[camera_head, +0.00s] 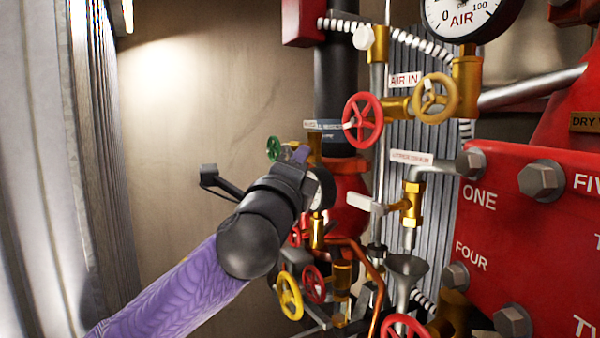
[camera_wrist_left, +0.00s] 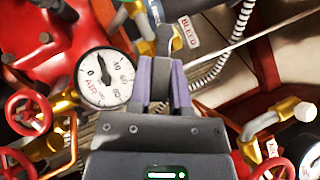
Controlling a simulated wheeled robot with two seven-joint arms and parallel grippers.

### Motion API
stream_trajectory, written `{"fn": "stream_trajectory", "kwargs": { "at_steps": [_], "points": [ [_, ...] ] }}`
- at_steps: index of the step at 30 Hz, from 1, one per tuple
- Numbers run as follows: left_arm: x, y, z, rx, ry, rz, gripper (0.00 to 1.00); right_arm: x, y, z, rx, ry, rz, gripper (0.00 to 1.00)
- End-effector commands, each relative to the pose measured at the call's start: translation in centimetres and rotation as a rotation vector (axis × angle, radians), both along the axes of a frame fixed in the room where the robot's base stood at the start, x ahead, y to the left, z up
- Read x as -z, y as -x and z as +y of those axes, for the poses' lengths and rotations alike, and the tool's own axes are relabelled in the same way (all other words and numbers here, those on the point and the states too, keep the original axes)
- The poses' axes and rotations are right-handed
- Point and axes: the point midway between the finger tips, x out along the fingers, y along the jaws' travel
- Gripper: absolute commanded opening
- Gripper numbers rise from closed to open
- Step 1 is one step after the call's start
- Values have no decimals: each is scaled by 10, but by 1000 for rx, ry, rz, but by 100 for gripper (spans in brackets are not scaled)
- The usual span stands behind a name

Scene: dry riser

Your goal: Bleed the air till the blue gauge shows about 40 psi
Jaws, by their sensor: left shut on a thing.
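My left gripper (camera_head: 298,155) reaches in from the left among the pipes in the head view. In the left wrist view its purple fingers (camera_wrist_left: 164,82) are shut on a small, dark grey part, apparently the bleed valve's handle (camera_wrist_left: 165,38), beside a white BLEED label (camera_wrist_left: 189,31). My fingers hide much of it. A white dial marked AIR (camera_wrist_left: 104,78) sits left of the fingers; its dark needle points up, just short of the 40 mark as far as I can tell. I cannot make out a blue gauge by colour. My right gripper is not in view.
A red handwheel (camera_head: 362,120), a tan handwheel (camera_head: 436,98) and a yellow handwheel (camera_head: 289,297) surround the arm. A brass valve with a white lever (camera_head: 365,203) is close on the right. A bolted red plate (camera_head: 530,235) fills the right side. Free room lies left, before the wall.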

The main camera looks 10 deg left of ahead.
Motion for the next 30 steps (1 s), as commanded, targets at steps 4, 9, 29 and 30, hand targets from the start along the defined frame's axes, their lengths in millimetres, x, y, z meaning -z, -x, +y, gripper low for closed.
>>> {"fn": "stream_trajectory", "kwargs": {
  "at_steps": [4,9,29,30],
  "points": [
    [4,-1,0,-1,-16,-16,0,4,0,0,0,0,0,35],
    [4,-1,0,0,-21,-22,0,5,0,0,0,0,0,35],
    [2,-1,0,0,-21,-25,59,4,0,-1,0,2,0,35],
    [2,-1,0,0,-21,-25,59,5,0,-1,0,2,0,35]
  ]
}}
